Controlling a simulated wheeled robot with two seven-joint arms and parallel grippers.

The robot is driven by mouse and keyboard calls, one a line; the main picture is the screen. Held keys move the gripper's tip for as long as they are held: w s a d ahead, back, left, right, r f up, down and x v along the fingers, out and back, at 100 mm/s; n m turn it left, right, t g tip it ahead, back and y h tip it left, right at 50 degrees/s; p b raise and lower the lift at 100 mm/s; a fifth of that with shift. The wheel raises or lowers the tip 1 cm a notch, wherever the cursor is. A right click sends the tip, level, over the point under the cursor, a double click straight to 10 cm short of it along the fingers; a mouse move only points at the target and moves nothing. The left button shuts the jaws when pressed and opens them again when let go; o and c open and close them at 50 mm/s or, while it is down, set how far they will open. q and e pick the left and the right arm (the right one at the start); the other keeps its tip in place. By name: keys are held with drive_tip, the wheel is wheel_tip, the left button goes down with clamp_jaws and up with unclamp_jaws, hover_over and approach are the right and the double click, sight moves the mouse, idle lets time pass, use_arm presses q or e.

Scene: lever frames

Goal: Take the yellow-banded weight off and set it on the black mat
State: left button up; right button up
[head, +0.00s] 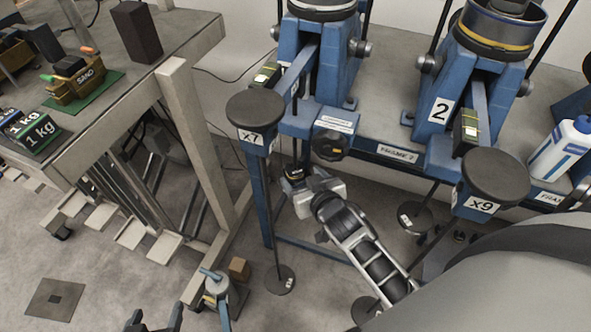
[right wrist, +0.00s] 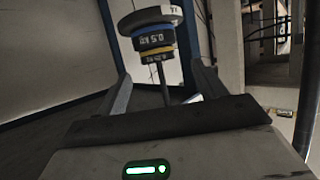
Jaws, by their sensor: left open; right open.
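In the right wrist view, a yellow-banded weight (right wrist: 154,52) sits on a thin rod, against a blue-banded weight (right wrist: 151,30) and a wide grey disc (right wrist: 150,17). Their lettering appears upside down. My right gripper (right wrist: 165,88) is open, with the rod showing between its fingers; contact cannot be told. In the head view my right gripper (head: 296,182) is below the x7 lever end, largely hiding the weights. My left gripper (head: 154,322) is open and empty at the bottom edge. I cannot make out a black mat with certainty; a dark square (head: 54,299) lies on the floor.
The blue lever frames (head: 437,110) carry round dark ends marked x7 (head: 255,108) and x9 (head: 496,176). A white bottle (head: 560,148) stands right.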

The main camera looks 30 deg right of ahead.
sight(296, 168)
drive_tip(key=x, duration=0.4)
drive_tip(key=shift+w+d, duration=0.15)
drive_tip(key=shift+w, duration=0.05)
drive_tip(key=c, duration=1.1)
drive_tip(key=shift+o, duration=0.2)
drive_tip(key=shift+r, duration=0.15)
wheel_tip(296, 168, up, 4)
drive_tip(key=shift+f, duration=0.1)
drive_tip(key=s+a, duration=0.1)
drive_tip(key=s, duration=1.7)
